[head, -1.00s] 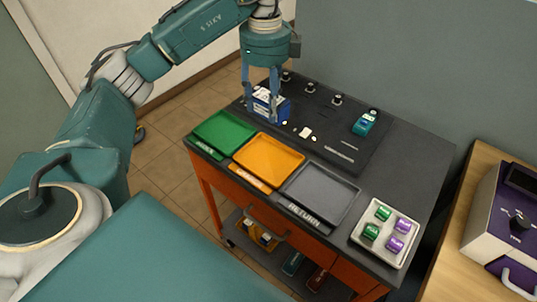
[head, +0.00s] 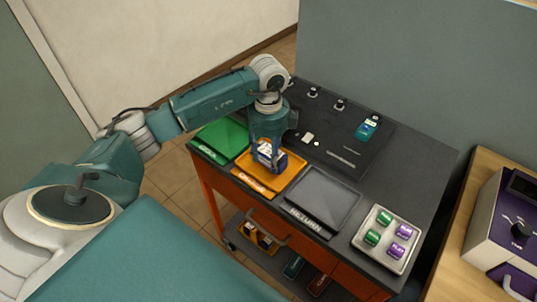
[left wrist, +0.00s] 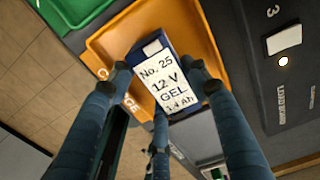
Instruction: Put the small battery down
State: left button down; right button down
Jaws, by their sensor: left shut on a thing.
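The small battery (head: 267,158) is a blue block with a white label. In the left wrist view the battery (left wrist: 165,80) reads "No. 25 12 V GEL 3.4 Ah". My left gripper (head: 269,163) is shut on it, with fingers on both sides in the left wrist view (left wrist: 160,85). The battery is over the orange tray (head: 292,162); I cannot tell whether it touches the tray floor. The orange tray's rim also shows in the left wrist view (left wrist: 100,45). My right gripper is not in view.
A green tray (head: 222,137) lies left of the orange one, and a grey tray (head: 322,195) marked RETURN lies right. A teal battery (head: 367,128) stands on the black test board (head: 335,135). A white tray (head: 370,255) holds several small green and purple blocks.

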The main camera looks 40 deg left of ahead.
pick_arm(q)
jog(key=shift+f, duration=0.1)
jog(key=shift+f, duration=0.2)
jog(key=c, duration=0.9)
grip_release()
jog(key=shift+r, duration=0.15)
